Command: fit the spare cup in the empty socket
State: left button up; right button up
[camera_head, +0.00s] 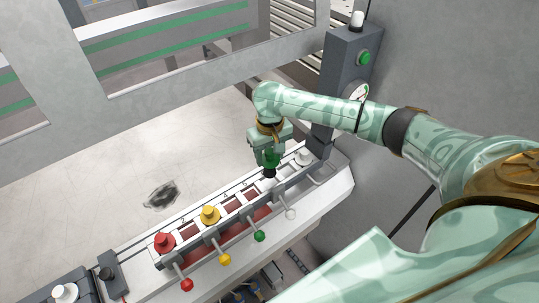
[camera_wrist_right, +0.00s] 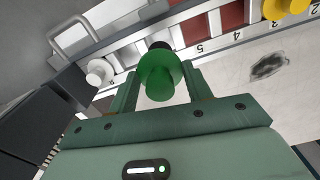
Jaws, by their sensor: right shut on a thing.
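My right gripper (camera_head: 268,155) is shut on a green cup (camera_head: 270,160) with a black lower end, above the socket rail (camera_head: 190,262). In the right wrist view the green cup (camera_wrist_right: 160,75) sits between the fingers (camera_wrist_right: 158,88), its black end toward the rail. I cannot tell whether that end touches the rail. A red cup (camera_head: 164,242), a yellow cup (camera_head: 210,214) and a white cup (camera_head: 303,157) stand on the rail, the green cup being between yellow and white. The socket under the green cup is partly hidden. My left gripper is not in view.
Levers with red (camera_head: 186,284), yellow (camera_head: 224,260), green (camera_head: 260,236) and white knobs line the rail's front. A grey post (camera_head: 345,75) with a green button stands just beyond its right end. Another white cup (camera_head: 64,292) is at lower left. The pale sheet (camera_head: 120,160) behind is mostly clear.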

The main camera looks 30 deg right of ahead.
aim_at(270, 172)
jog(key=shift+f+b, duration=1.3)
jog(key=shift+b, duration=0.25)
jog(key=shift+f+p, duration=0.15)
jog(key=shift+p, duration=0.15)
jog(key=shift+f, duration=2.7)
jog(key=o, duration=1.1)
jog(key=shift+c, duration=0.2)
jog(key=shift+r, duration=0.1)
notch_tip(270, 172, up, 16)
jog(key=p, duration=0.4)
